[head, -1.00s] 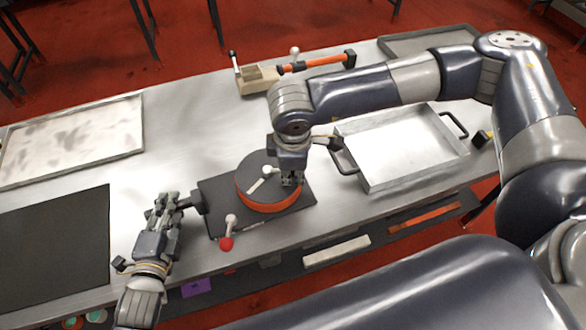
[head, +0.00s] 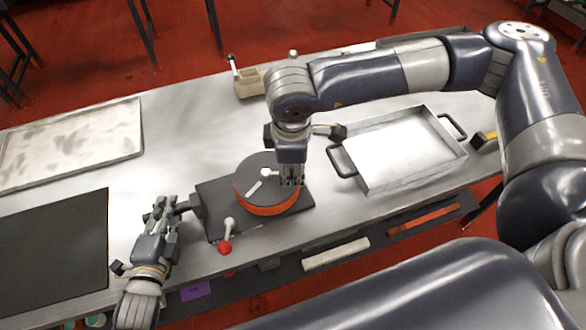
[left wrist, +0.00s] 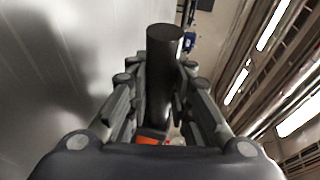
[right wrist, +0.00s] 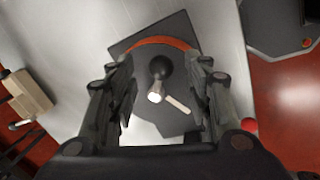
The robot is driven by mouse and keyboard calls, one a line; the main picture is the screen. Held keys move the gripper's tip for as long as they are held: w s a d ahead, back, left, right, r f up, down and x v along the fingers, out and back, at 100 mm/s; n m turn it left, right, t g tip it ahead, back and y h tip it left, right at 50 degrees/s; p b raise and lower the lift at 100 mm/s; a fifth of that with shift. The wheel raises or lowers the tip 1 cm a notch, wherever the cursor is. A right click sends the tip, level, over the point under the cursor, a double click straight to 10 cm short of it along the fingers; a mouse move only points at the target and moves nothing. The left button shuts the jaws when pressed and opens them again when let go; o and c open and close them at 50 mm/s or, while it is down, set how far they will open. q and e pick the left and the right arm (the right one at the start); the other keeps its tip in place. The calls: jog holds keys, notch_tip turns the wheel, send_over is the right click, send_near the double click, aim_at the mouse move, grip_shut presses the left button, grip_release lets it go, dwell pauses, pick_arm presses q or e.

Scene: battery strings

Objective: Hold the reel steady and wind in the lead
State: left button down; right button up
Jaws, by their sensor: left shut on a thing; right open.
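The reel (head: 265,200) is a drum with a dark top and orange side, on a dark base plate (head: 222,190). A crank with a white knob (head: 266,173) lies across its top; it also shows in the right wrist view (right wrist: 155,95). My left gripper (head: 165,203) is shut on a black handle (left wrist: 164,40) at the base plate's left side. My right gripper (head: 291,181) is open, pointing down over the right part of the reel top. In the right wrist view the knob shows between its spread fingers, apparently untouched. I cannot make out the lead.
A metal tray (head: 375,185) with black handles sits to the right. A flat tray (head: 70,140) and a black mat (head: 50,245) lie left.

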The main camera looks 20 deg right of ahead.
pick_arm(q)
jog(key=shift+s+a+f, duration=0.1)
jog(key=shift+f, duration=0.35)
pick_arm(e)
notch_tip(320, 180, up, 8)
jog(key=s, duration=0.1)
jog(key=shift+s+a, duration=0.2)
jog(key=shift+s, duration=0.1)
jog(key=shift+f, duration=0.1)
pick_arm(q)
jog(key=c, duration=1.4)
grip_release()
jog(key=shift+o, duration=0.2)
pick_arm(e)
jog(key=shift+w+a+f, duration=0.1)
jog(key=shift+w, duration=0.05)
pick_arm(q)
jog(key=shift+r, duration=0.15)
jog(key=shift+s+r, duration=0.1)
jog(key=shift+s, duration=0.1)
jog(key=v, duration=1.1)
jog(key=shift+s+a, duration=0.1)
jog(key=shift+a, duration=0.1)
